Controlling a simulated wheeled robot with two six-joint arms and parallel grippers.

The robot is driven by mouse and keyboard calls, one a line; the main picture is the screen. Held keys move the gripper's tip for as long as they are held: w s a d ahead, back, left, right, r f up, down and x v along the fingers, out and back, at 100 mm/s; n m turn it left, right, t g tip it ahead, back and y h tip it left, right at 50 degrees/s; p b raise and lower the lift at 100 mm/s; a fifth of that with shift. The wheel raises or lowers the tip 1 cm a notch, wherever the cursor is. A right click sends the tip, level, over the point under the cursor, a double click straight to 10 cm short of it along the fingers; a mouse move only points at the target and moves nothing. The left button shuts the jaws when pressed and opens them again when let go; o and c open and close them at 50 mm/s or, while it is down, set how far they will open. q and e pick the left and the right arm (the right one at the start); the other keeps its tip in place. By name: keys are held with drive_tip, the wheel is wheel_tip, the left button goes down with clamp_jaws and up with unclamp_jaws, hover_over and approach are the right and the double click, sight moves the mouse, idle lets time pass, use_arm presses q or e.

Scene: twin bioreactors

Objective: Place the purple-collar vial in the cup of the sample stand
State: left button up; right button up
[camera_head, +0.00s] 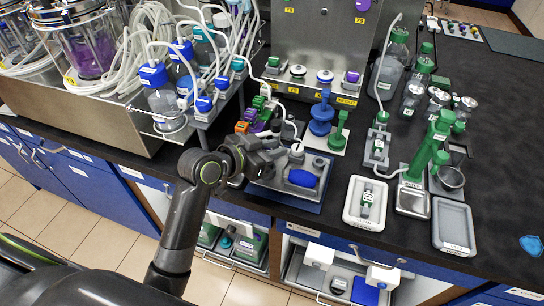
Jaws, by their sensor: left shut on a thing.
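My left gripper (274,160) reaches in from the left and is shut at the grey sample stand on the front of the bench. A small white-topped item (297,147) shows at its fingertips and appears to be the vial; its purple collar cannot be made out. The grey stand (322,168) sits on a dark blue mat and carries a blue oval part (302,178). The gripper hides the stand's left part, and I cannot tell where the cup is or whether the vial touches it. My right gripper is not in view.
Behind the gripper stand orange, green and purple blocks (258,127). A blue knobbed part (321,115) and a green one (339,133) stand just beyond. A white tray (352,213) lies to the right. Bottles and tubing crowd the left rack. The far right bench is mostly clear.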

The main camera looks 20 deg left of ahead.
use_arm(q)
drive_tip(key=shift+f, duration=1.4)
drive_tip(key=shift+f, duration=0.15)
drive_tip(key=o, duration=0.9)
drive_tip(key=shift+o, duration=0.2)
drive_tip(key=shift+r, duration=0.25)
drive_tip(key=shift+s+a, duration=0.25)
drive_tip(key=shift+s, duration=0.1)
drive_tip(key=v, duration=1.1)
drive_tip(key=shift+r, duration=0.15)
drive_tip(key=shift+s, duration=0.1)
